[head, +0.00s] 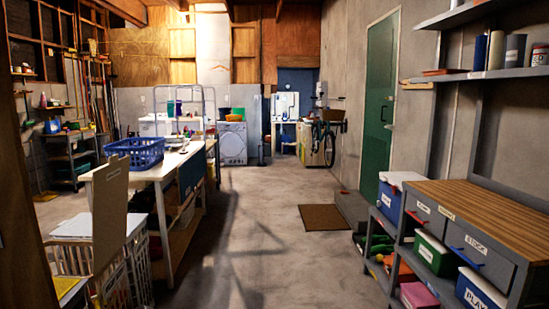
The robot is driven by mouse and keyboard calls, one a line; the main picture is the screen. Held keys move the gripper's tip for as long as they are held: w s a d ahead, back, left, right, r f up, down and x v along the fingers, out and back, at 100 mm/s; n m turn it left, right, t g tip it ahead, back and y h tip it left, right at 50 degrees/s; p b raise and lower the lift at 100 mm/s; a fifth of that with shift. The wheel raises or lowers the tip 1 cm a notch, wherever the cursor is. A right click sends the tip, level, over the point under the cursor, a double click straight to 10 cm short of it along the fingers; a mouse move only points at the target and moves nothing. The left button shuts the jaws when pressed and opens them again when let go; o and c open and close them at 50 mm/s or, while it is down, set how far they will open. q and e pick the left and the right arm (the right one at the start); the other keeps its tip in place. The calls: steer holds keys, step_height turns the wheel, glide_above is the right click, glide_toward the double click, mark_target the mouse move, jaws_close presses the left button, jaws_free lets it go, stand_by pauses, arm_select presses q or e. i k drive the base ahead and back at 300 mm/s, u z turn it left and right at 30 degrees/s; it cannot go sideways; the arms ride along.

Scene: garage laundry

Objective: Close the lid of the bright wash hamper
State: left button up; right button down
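White slatted hampers stand at the lower left, against the end of the white table. An upright tan panel (110,208), which looks like a raised hamper lid, stands above one white lattice hamper (112,288). Pale flat material (82,228) shows beside the panel, and I cannot tell if it is a lid or cloth. The hampers' lower parts are cut off by the picture's bottom edge. I cannot read a label that tells which one is the bright wash hamper. Neither of my grippers is in view.
A white table (160,168) with a blue basket (135,152) extends behind the hampers. A wood-topped shelf unit (490,208) with bins stands at the right. The concrete floor between is open, with a brown mat (323,217). A wooden post borders the left edge.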

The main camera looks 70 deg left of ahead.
mark_target(110, 190)
steer(key=u, duration=2.65)
steer(key=i, duration=2.8)
steer(key=u, duration=1.7)
